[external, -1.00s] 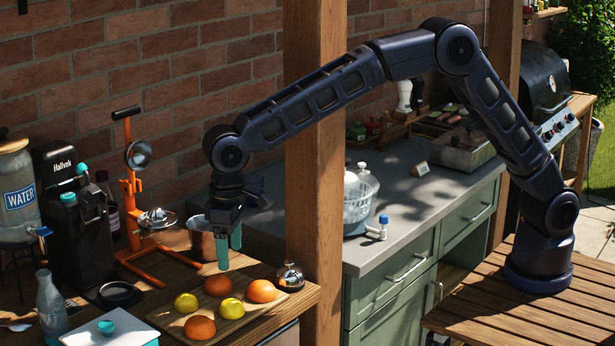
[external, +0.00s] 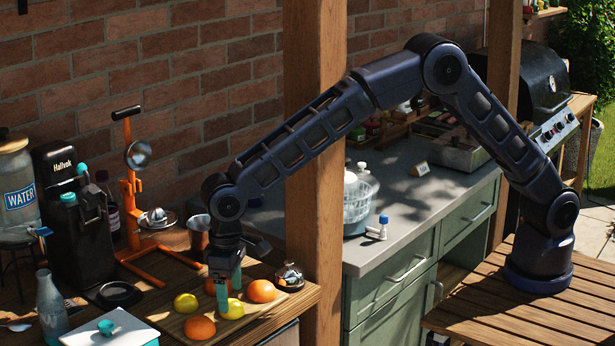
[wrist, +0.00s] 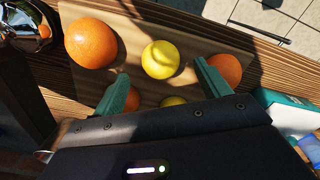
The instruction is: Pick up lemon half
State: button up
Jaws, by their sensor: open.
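Two yellow lemons or lemon pieces lie among oranges on a wooden board (external: 254,318). The right one (external: 231,308) is close to my gripper; in the wrist view this yellow fruit (wrist: 160,59) shows just beyond and between the fingertips. The other yellow fruit (external: 186,303) lies to the left; in the wrist view it is partly hidden behind my gripper's body (wrist: 172,101). I cannot make out a cut face on either. My gripper (external: 229,296) points down, open and empty, with teal fingers low over the board; the wrist view shows them spread apart (wrist: 161,70).
Oranges lie close by: one in front (external: 199,327), one to the right (external: 262,291), and one partly behind my fingers (external: 211,287). A metal pot (external: 289,276) stands at the board's right end. An orange-framed juicer stand (external: 130,190) and a wooden post (external: 315,200) rise nearby.

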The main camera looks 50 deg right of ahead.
aim_at(231, 299)
jog(key=shift+s+f, duration=0.1)
jog(key=shift+f, duration=1.35)
jog(key=c, duration=1)
jog(key=shift+r, duration=5)
jog(key=shift+c, duration=0.2)
